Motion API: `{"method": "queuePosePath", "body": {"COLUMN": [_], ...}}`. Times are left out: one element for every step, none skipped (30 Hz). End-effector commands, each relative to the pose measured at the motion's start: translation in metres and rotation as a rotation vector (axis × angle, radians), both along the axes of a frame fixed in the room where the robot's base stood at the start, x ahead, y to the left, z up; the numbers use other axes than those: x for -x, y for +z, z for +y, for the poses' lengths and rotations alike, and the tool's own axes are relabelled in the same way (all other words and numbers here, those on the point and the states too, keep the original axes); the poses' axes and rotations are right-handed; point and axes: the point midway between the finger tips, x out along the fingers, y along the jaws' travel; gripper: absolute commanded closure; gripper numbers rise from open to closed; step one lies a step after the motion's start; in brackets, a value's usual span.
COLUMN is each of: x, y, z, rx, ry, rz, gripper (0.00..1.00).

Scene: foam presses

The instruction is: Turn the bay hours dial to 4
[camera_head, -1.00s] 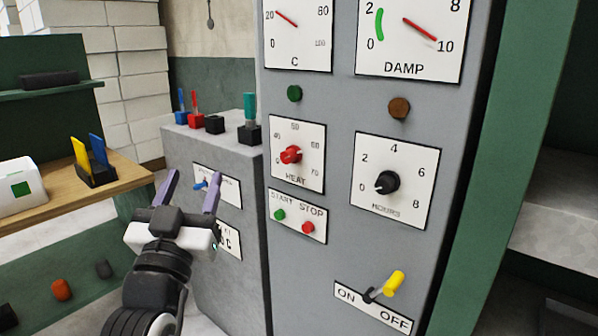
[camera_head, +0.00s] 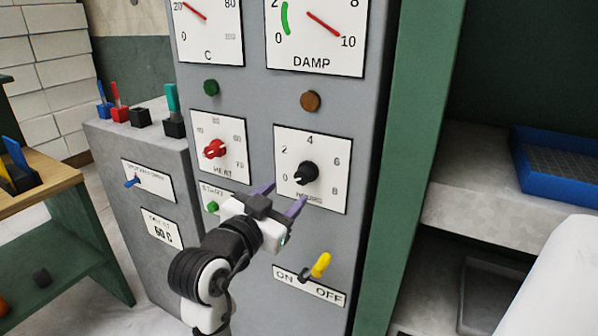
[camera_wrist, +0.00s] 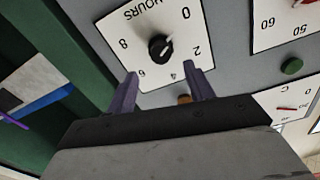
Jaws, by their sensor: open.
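The hours dial is a black knob (camera_head: 306,173) on a white plate marked 0 to 8, under the damp gauge. Its white pointer is turned to the lower left, close to 0. In the wrist view the knob (camera_wrist: 160,48) appears upside down, just ahead of my fingers. My gripper (camera_head: 285,196) is open, with its two purple fingers apart in front of the plate's lower part in the head view. In the wrist view the gripper (camera_wrist: 163,78) has nothing between its fingertips, and the knob is beyond them. My fingers hide part of the HOURS lettering in the head view.
The red heat knob (camera_head: 215,149) is left of the hours dial. The yellow-handled ON/OFF lever (camera_head: 320,265) sticks out below it. My arm partly covers the start/stop plate. A green post (camera_head: 405,150) stands to the right, with a blue tray (camera_head: 560,178) on a shelf beyond.

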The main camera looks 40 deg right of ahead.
Motion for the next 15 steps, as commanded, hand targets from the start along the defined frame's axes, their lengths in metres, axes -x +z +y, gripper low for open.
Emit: {"method": "queuePosePath", "body": {"x": [-0.004, -0.006, -0.009, -0.012, -0.014, -0.016, -0.018, -0.020, -0.022, -0.023, -0.025, -0.026, -0.027, -0.027, -0.028], "y": [0.002, 0.002, 0.002, 0.003, 0.003, 0.002, 0.002, 0.002, 0.002, 0.002, 0.002, 0.001, 0.001, 0.001, 0.001], "z": [-0.011, -0.017, -0.025, -0.030, -0.035, -0.041, -0.045, -0.049, -0.053, -0.056, -0.058, -0.061, -0.063, -0.064, -0.065], "rx": [-0.002, -0.001, -0.001, -0.001, 0.000, -0.001, -0.001, 0.000, 0.000, 0.001, 0.001, 0.001, 0.001, 0.001, 0.001], "ry": [-0.003, -0.004, -0.002, -0.002, -0.002, -0.001, 0.000, 0.000, 0.000, 0.000, 0.001, 0.002, 0.002, 0.002, 0.002], "rz": [0.003, 0.003, 0.002, 0.002, 0.002, 0.001, 0.000, 0.001, 0.001, 0.001, 0.000, -0.001, -0.001, -0.001, -0.001], "gripper": [0.47, 0.47, 0.47, 0.47, 0.47, 0.47, 0.47, 0.47, 0.47, 0.47, 0.47, 0.47, 0.47, 0.47, 0.47]}}
